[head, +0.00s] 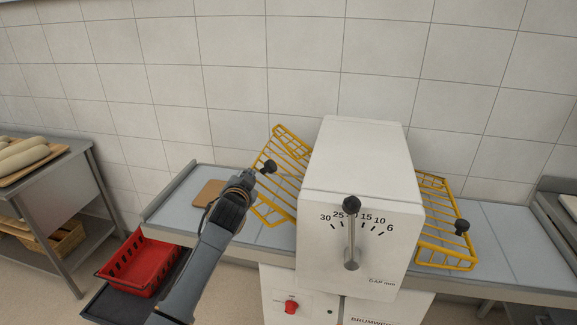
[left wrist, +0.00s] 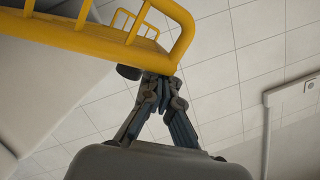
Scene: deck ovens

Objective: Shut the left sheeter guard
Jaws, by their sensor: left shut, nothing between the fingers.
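The left sheeter guard (head: 284,160) is a yellow wire frame on the left of the white sheeter head (head: 364,160). It stands tilted up, off the belt. Its black knob (head: 269,166) is near its outer edge. My left gripper (head: 256,172) is shut and empty, its tips close beside the knob; I cannot tell whether they touch. In the left wrist view, the shut fingers (left wrist: 160,80) are just below the guard's yellow bar (left wrist: 85,38), and the dark knob (left wrist: 129,72) shows partly behind them. My right gripper is not in view.
The right guard (head: 447,224) with its black knob (head: 462,227) lies lower over the right belt (head: 500,235). A brown board (head: 208,193) lies on the left belt. A red crate (head: 139,263) stands at lower left. A gap lever (head: 351,235) projects from the head's front.

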